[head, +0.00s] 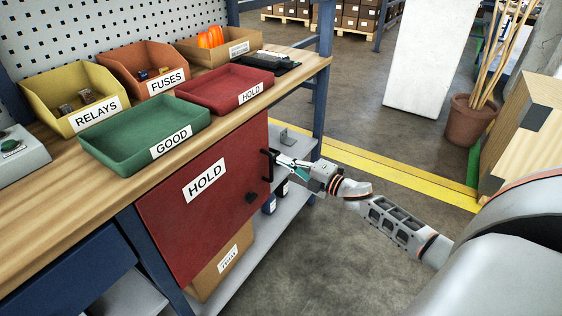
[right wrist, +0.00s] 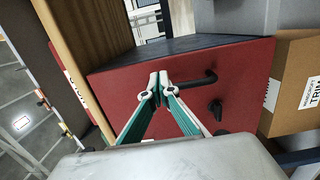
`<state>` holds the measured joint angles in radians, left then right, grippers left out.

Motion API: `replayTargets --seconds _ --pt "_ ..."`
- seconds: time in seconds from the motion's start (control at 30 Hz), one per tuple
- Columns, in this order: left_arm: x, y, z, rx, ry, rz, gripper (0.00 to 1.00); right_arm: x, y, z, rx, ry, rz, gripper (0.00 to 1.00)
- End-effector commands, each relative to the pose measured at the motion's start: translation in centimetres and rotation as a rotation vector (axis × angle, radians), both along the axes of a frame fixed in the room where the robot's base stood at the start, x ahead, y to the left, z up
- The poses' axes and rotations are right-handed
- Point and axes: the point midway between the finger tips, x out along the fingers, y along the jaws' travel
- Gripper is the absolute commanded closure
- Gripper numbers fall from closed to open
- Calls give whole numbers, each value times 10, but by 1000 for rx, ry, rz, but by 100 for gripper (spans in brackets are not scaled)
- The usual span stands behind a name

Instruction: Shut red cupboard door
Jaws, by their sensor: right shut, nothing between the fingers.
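The red cupboard door (head: 190,215), labelled HOLD, hangs below the workbench top. Its face lies near the line of the bench front; I cannot tell if a small gap is left. It fills much of the right wrist view (right wrist: 235,85). A black bar handle (head: 267,165) is near its right edge, and the handle shows in the right wrist view (right wrist: 195,80). My right gripper (head: 279,160) is at the handle. Its green and white fingers (right wrist: 160,82) are shut and empty, tips beside the handle; contact is unclear. My left gripper is out of view.
The bench top (head: 45,190) carries several bins and trays. A cardboard box (head: 222,262) sits below the door, on a lower shelf (head: 262,255). Bottles stand on the shelf right of the door. A blue bench leg (head: 320,115) is behind my gripper.

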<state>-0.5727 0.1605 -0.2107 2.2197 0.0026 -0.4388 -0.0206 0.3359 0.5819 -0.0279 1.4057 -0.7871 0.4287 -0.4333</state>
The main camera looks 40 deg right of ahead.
Motion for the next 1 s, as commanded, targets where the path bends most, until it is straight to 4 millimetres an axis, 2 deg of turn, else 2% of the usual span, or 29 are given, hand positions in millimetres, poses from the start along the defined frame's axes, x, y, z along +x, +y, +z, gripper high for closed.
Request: replayTargets --seconds 0.03,0.2,0.4,0.6,0.87,0.97,1.0 --pt "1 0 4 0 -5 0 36 -12 -4 1 -2 2 0 100" --pt "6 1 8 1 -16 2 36 -44 -15 0 -2 4 1 100" --pt "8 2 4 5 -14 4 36 -73 -26 -2 0 4 0 100" --pt "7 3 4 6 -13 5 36 -85 -30 -2 -2 3 2 100" --pt "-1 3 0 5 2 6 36 -87 -31 -2 1 4 1 100" --pt "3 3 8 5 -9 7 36 -93 -22 -3 41 17 -10 100" --pt "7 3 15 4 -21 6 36 -98 -14 -3 79 30 -19 100"
